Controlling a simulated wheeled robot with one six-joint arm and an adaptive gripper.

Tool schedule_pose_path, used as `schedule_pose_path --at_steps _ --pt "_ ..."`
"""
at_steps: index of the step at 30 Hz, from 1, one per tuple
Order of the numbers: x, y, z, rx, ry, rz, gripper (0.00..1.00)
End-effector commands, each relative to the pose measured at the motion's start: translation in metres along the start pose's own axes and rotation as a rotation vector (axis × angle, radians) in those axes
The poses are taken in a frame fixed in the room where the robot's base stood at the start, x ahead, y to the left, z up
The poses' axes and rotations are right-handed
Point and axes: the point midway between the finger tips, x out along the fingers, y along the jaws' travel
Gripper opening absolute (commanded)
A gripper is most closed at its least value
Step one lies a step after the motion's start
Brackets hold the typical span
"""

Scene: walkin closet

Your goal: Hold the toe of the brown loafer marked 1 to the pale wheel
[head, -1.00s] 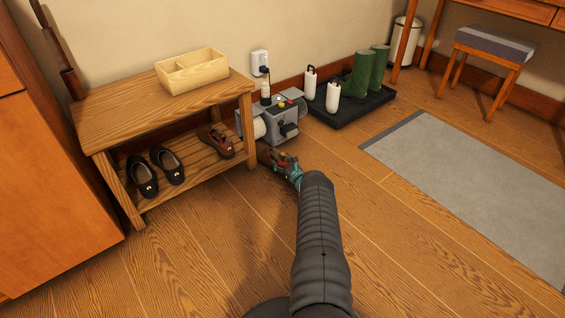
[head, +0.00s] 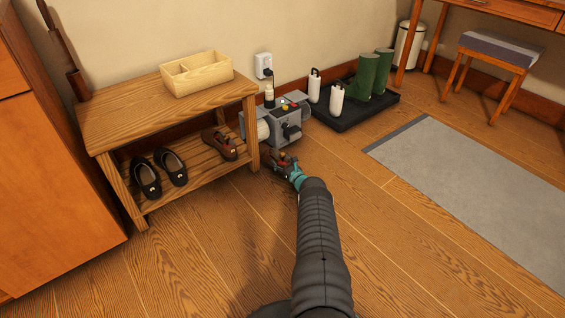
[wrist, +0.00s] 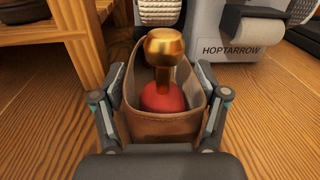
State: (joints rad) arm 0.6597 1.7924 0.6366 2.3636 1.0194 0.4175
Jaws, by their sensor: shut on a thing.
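My gripper (head: 294,177) is shut on a brown loafer (wrist: 160,125), gripping the sides of its heel end just above the floor. A red shoe tree with a gold knob (wrist: 166,48) sits inside it and hides the toe. The held loafer also shows small in the head view (head: 273,159); I cannot read a mark on it. The pale wheel (head: 262,130) is on the left side of a grey machine (head: 284,117), and shows straight beyond the loafer in the wrist view (wrist: 157,12). I cannot tell whether toe and wheel touch.
A wooden bench (head: 110,112) stands left of the machine, its leg close to the loafer. Another brown loafer (head: 219,143) and black shoes (head: 159,171) are on its shelf. A black tray (head: 350,112) with green boots lies right. The floor in front is clear.

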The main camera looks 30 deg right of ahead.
Motion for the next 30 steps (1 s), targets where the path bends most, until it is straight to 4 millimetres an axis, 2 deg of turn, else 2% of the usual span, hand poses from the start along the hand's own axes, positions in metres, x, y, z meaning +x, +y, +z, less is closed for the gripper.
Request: schedule_pose_path --at_steps 13,30 --pt "0.0104 0.0011 0.0032 -0.002 -0.005 0.000 0.21" --pt "0.0110 0.0006 0.0047 -0.002 -0.005 -0.001 0.21"
